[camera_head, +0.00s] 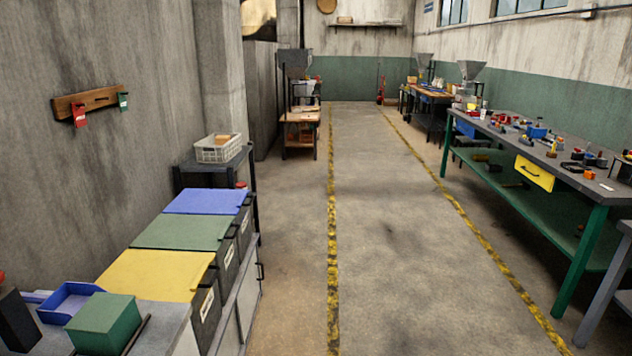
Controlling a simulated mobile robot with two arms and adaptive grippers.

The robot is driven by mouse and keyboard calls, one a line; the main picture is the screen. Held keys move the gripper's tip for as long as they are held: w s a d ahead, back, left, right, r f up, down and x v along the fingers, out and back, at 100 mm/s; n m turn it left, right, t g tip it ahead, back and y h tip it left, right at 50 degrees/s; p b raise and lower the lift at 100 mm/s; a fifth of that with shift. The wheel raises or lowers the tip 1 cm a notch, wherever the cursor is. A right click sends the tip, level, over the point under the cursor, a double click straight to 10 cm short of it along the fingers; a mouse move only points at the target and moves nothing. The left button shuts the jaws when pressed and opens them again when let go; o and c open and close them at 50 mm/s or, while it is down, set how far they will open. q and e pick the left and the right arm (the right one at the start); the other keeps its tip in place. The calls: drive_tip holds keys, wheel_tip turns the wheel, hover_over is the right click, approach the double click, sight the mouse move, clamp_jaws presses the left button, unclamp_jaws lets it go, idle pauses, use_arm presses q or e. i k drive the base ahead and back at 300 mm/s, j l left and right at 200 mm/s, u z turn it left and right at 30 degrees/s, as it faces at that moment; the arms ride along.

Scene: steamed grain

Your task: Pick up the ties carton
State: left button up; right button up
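No thing can be read as the ties carton for certain. A small green box (103,323) sits on the grey counter at the lower left. A blue open tray (72,302) lies just behind it. A white basket (219,152) with a tan thing (228,140) in it stands on a dark stand by the left wall; the tan thing is too small to identify. Neither of my grippers is in view.
Bins with yellow (157,275), green (187,232) and blue (208,201) lids line the left side. The aisle floor (385,235) between yellow lines is clear.

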sight(219, 140)
drive_tip(key=i, duration=2.15)
drive_tip(key=i+u, duration=0.2)
drive_tip(key=i, duration=0.3)
drive_tip(key=i+l+u, duration=0.15)
drive_tip(key=i, duration=0.3)
drive_tip(key=i+l+u, duration=0.2)
drive_tip(key=i, duration=0.3)
drive_tip(key=i+l+u, duration=0.2)
drive_tip(key=i, duration=0.25)
drive_tip(key=l, duration=0.1)
